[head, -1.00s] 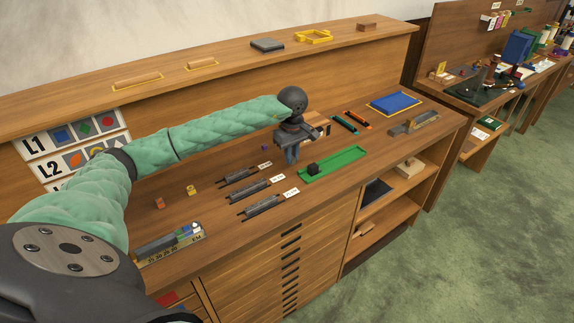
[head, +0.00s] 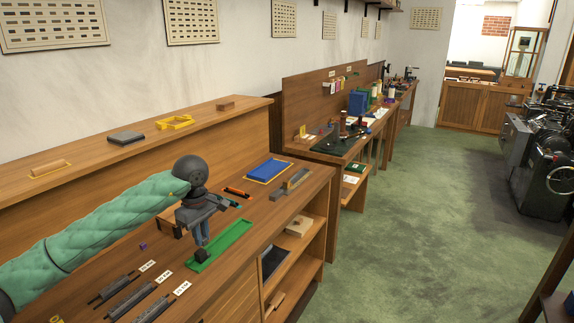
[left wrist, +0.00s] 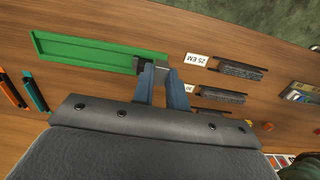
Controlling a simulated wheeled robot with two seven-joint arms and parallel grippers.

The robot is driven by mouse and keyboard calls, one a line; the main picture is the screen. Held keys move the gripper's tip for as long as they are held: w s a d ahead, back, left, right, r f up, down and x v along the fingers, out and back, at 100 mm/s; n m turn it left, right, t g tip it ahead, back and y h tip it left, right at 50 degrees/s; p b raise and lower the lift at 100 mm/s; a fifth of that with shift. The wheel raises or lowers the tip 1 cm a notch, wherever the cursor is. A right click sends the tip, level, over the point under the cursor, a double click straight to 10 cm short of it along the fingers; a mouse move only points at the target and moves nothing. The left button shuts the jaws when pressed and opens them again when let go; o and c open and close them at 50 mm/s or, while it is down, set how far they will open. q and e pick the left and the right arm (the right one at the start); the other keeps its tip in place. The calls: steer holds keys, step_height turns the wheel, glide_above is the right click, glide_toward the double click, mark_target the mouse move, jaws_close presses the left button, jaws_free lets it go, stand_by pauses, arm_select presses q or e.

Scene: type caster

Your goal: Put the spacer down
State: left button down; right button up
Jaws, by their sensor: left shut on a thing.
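My left gripper (head: 203,240) is above the left end of the green tray (head: 232,241), with its fingers pointing down. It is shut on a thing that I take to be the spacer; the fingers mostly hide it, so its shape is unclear. In the left wrist view the two blue-grey fingers (left wrist: 163,80) reach to the tray's end. A small dark block (head: 200,256) is at that end of the tray, just by the fingertips; it also shows in the left wrist view (left wrist: 150,67). I cannot tell whether the fingers touch it. My right gripper is not in view.
Several dark slotted holders with white labels (head: 165,276) lie left of the tray. A blue pad (head: 268,170), a grey rail (head: 290,184) and orange and teal pens (head: 238,192) lie beyond it. Free wood surrounds the tray's far end.

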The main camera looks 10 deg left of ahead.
arm_select(q)
steer(key=s+d+f+m, duration=1)
steer(key=d+f+m, duration=0.2)
steer(key=f, duration=0.3)
steer(key=shift+m, duration=0.6)
steer(key=shift+f, duration=0.1)
